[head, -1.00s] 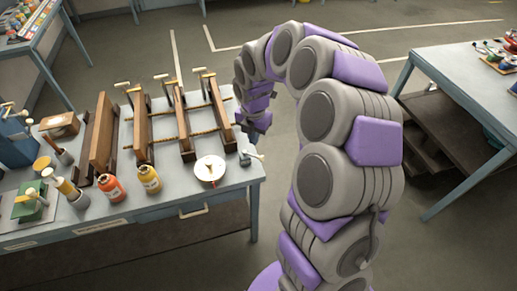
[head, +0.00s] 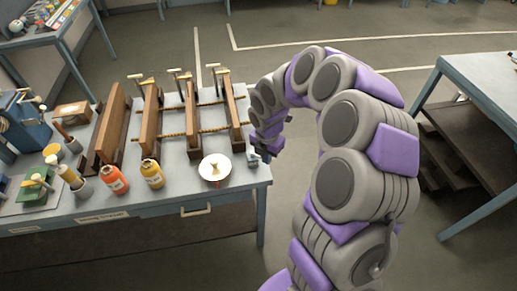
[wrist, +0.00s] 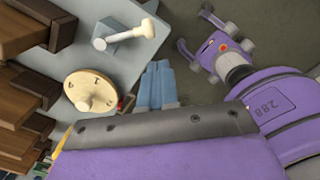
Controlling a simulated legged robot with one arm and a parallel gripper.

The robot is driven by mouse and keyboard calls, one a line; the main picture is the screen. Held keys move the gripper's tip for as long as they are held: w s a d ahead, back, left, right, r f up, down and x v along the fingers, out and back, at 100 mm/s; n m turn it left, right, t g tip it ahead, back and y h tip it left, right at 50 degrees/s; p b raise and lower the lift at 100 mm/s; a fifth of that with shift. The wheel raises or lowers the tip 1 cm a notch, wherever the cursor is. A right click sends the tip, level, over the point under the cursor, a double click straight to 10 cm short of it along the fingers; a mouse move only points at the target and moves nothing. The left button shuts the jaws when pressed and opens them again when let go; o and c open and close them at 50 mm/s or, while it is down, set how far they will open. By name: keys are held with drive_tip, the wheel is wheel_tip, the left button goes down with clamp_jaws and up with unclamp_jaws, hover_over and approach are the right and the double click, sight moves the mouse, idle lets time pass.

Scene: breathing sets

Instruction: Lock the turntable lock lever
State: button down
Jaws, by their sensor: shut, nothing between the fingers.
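The turntable is a round cream disc with a centre knob (head: 215,168), near the bench's front right corner. It also shows in the wrist view (wrist: 90,91). A small lever with a grey base and a pale cylindrical knob, which looks like the lock lever (wrist: 124,35), stands at the bench's right end, beside the disc and apart from it. In the head view the lever (head: 253,160) is partly hidden by my gripper (head: 266,155). My gripper is shut and empty, close to the lever at the bench's right edge; I cannot tell whether they touch.
Brown wooden frames (head: 150,125) with upright handles stand left of my gripper. Orange (head: 114,179) and yellow bottles (head: 152,173) stand along the bench's front. Another table (head: 490,90) is at the right. Open floor (head: 350,95) lies between the two.

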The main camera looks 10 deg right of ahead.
drive_tip(key=f, duration=0.1)
drive_tip(key=w+d+f+p, duration=0.1)
drive_tip(key=w+d+f, duration=0.1)
drive_tip(key=shift+w+f+p, duration=0.2)
drive_tip(key=shift+f+p, duration=0.15)
drive_tip(key=shift+f, duration=0.05)
idle(0.6)
drive_tip(key=shift+f, duration=0.1)
